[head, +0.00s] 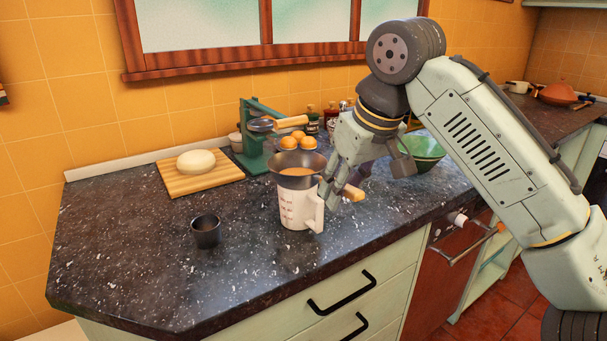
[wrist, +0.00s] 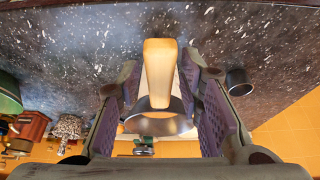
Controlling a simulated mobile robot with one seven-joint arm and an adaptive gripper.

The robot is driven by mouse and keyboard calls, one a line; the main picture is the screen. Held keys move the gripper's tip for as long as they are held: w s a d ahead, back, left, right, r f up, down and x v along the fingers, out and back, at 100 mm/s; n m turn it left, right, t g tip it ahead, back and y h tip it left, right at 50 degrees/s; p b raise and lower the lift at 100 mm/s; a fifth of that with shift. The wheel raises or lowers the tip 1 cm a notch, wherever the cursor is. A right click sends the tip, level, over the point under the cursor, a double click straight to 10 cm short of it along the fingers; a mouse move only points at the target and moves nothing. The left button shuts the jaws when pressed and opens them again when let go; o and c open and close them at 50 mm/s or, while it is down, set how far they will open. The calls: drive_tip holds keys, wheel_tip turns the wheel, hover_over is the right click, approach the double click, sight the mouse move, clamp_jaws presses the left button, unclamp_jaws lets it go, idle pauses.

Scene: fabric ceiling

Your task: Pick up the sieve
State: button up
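The sieve (head: 298,162) has a dark metal bowl and a pale wooden handle. Its bowl rests on top of a white measuring jug (head: 297,207), with the handle sticking out to the right. In the wrist view the sieve's handle (wrist: 160,75) lies between the two fingers, with a gap visible on each side. The bowl's rim shows below it in that picture. My gripper (head: 342,184) is open around the handle; it also shows in the wrist view (wrist: 160,88). The fingers hide part of the handle in the head view.
A small dark cup (head: 206,232) stands left of the jug. Behind are a cutting board (head: 180,184) with dough (head: 196,161), a green juicer (head: 257,140), oranges (head: 290,142) and bottles (head: 331,115). A green bowl (head: 424,150) stands right. The front-left counter (head: 130,270) is clear.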

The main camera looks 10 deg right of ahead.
clamp_jaws()
drive_tip(key=shift+r, duration=0.15)
idle(0.4)
